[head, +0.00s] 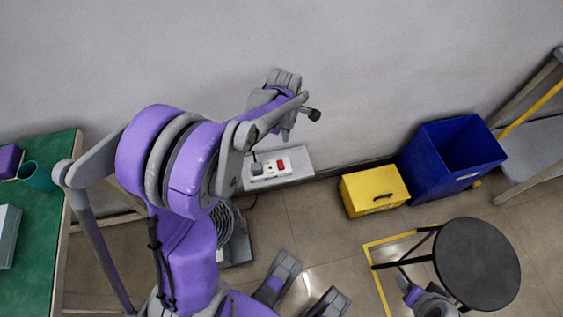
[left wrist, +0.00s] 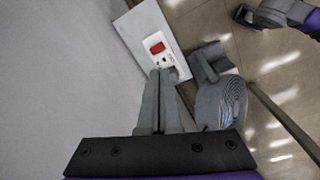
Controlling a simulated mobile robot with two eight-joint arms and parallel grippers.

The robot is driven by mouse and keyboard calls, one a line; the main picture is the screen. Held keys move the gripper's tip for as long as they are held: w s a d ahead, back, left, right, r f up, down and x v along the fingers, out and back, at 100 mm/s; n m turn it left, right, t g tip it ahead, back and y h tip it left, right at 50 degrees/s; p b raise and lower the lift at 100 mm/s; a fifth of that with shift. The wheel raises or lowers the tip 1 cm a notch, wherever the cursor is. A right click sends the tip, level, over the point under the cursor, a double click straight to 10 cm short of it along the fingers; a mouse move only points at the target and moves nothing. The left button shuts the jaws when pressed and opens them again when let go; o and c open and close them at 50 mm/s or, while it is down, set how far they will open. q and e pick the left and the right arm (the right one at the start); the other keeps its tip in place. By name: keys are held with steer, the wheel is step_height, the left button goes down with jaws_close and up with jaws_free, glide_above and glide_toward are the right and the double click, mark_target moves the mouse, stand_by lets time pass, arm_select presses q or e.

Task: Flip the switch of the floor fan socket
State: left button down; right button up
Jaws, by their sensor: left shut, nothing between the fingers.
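The socket (head: 270,169) is a white strip on a grey ledge low along the wall, with a red switch (head: 281,164) at its right end. A dark grey plug (head: 257,168) sits at its left end. In the left wrist view the socket (left wrist: 161,52) and red switch (left wrist: 157,48) show just beyond the fingertips. My left gripper (left wrist: 160,73) is shut and empty, pointing at the socket and apart from the switch in the picture. In the head view the left gripper (head: 285,134) is above the socket. The switch's tilt is too small to tell.
A grey floor fan (head: 228,228) stands below the socket, partly hidden by my left arm. A yellow box (head: 372,191), a blue bin (head: 450,155) and a round black stool (head: 477,263) are at right. A green-topped table (head: 38,225) is at left. The wall is close behind.

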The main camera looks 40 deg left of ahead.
mark_target(280, 162)
arm_select(q)
steer(key=w+a+f+n+b, duration=0.2)
steer(key=a+f+n, duration=0.2)
steer(key=f, duration=0.4)
steer(key=shift+n+g, duration=0.4)
steer(key=shift+n, duration=0.1)
arm_select(e)
step_height(280, 162, down, 4)
steer(key=shift+w+r, duration=0.15)
arm_select(q)
steer(key=shift+w+a+f, duration=0.1)
step_height(280, 162, down, 14)
steer(key=b, duration=0.3)
steer(key=shift+b, duration=0.4)
arm_select(e)
steer(key=f, duration=0.4)
steer(key=shift+w+f, duration=0.15)
steer(key=shift+w, duration=0.1)
